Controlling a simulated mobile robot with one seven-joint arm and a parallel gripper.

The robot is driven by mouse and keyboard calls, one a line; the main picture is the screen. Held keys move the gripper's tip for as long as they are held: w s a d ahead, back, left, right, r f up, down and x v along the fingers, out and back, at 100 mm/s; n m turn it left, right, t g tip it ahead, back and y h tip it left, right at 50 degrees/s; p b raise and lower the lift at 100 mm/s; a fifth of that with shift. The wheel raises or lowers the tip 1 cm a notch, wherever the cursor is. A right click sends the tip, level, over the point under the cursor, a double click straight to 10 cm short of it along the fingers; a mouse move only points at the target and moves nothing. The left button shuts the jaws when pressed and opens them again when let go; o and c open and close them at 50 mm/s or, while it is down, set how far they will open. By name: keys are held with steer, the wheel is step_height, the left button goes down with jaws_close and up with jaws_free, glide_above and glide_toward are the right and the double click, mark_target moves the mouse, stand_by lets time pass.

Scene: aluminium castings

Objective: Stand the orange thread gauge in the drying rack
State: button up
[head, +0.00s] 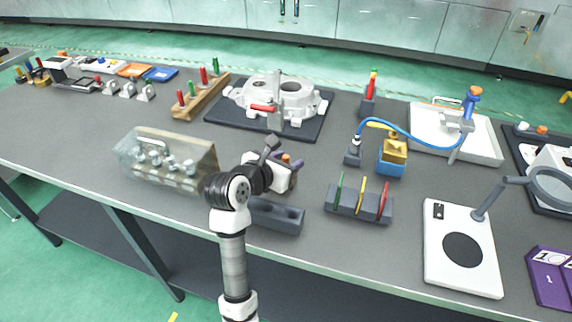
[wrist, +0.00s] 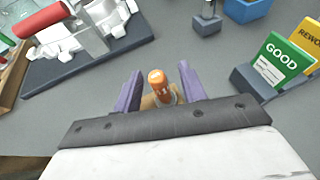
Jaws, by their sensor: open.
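The orange thread gauge (wrist: 157,80) shows in the wrist view as an orange cylinder with pale markings. It is between the two purple fingers of my gripper (wrist: 160,68), with space visible beside it; its lower part is hidden by the gripper body. In the head view my gripper (head: 292,163) is low over the front middle of the bench, with a bit of orange beside its fingers. A wooden rack (head: 190,106) with upright red and green handled pieces stands at the back left; I cannot tell whether it is the drying rack.
A dark block with hollows (head: 276,216) lies just in front of my gripper. A clear box (head: 165,160) is to the left. A card holder (head: 357,205) stands to the right, and a casting (head: 285,95) on a dark mat lies behind. Bare bench lies between them.

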steer(key=shift+x, duration=0.95)
jaws_close()
steer(key=shift+a+r, duration=0.1)
